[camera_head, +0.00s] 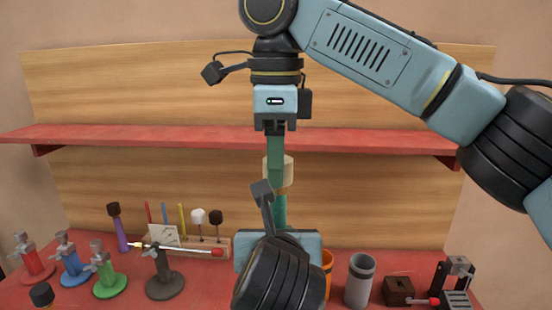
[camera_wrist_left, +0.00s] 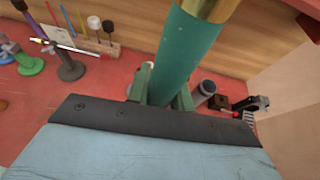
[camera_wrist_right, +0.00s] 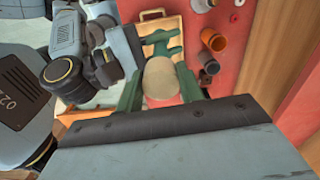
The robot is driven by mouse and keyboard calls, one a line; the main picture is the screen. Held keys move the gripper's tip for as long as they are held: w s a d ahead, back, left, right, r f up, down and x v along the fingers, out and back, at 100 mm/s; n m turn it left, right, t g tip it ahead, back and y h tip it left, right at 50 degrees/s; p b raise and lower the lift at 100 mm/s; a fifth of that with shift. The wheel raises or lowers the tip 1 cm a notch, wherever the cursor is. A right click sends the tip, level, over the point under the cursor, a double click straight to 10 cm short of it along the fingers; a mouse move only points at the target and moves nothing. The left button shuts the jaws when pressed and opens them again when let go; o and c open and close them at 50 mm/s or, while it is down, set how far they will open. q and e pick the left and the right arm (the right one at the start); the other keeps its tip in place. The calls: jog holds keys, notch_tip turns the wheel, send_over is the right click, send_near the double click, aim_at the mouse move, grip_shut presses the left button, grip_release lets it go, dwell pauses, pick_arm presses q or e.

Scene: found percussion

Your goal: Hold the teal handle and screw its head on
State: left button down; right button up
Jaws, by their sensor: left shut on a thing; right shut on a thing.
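The teal handle (camera_head: 280,208) stands about upright with a brass collar (camera_head: 285,188) at its top. My left gripper (camera_head: 279,224) is below, shut on the handle, which also shows between its green fingers in the left wrist view (camera_wrist_left: 185,55). The pale cream head (camera_head: 287,168) is directly above the brass collar and appears to meet it. I cannot tell how far it is threaded. My right gripper (camera_head: 277,165) points down from above, shut on the head. The head's round top (camera_wrist_right: 161,80) shows between its fingers in the right wrist view.
A red shelf (camera_head: 150,138) crosses the wooden back panel behind my right gripper. On the red table are coloured clamp stands (camera_head: 108,275), a wooden rack (camera_head: 205,245) with sticks, an orange cup (camera_head: 327,268), a grey cup (camera_head: 359,282) and a brown block (camera_head: 397,291).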

jog(key=shift+m, duration=0.9)
jog(key=o, duration=1)
jog(key=shift+r, duration=2.3)
jog(key=shift+c, duration=0.6)
